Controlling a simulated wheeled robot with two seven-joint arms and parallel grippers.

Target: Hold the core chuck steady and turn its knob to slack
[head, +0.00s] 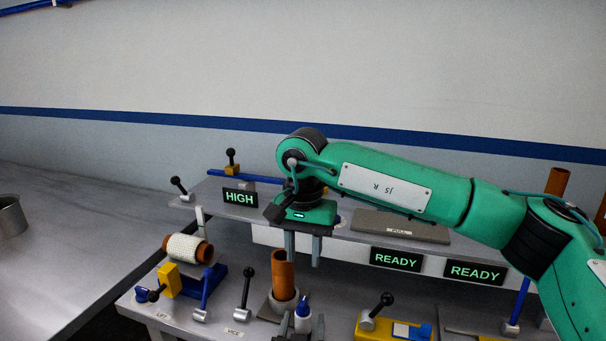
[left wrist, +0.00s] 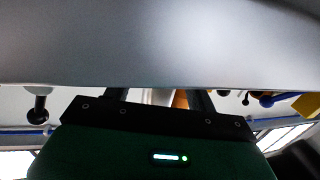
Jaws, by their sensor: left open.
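I cannot tell for sure which fixture is the core chuck. An upright orange tube (head: 283,272) stands in a grey collar at the centre; an orange tube also shows in the left wrist view (left wrist: 181,99).
Black-knobbed levers (head: 246,290) stand along the bench, one by a VICE label. A raised shelf (head: 345,235) carries a grey plate (head: 400,226) and lit HIGH (head: 239,197) and READY (head: 396,259) signs. A yellow fixture (head: 376,325) is at bottom right. The left table is mostly bare.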

